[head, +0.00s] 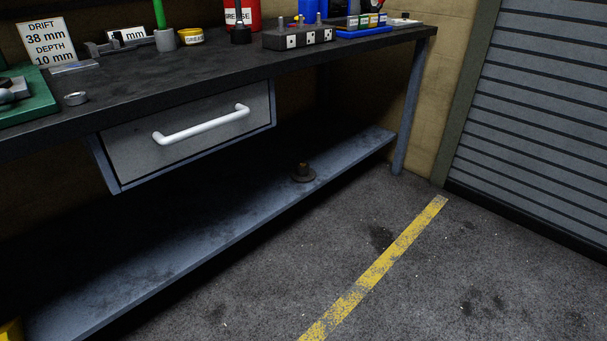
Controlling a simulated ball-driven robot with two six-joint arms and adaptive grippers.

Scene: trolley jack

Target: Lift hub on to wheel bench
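The bench top (180,85) is dark and stands above that shelf. I cannot tell from this view whether this is the wheel bench. Neither of my grippers shows in the head view.
A drawer with a white handle (201,124) hangs under the bench top. The floor in front is clear, with a yellow line (385,262).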

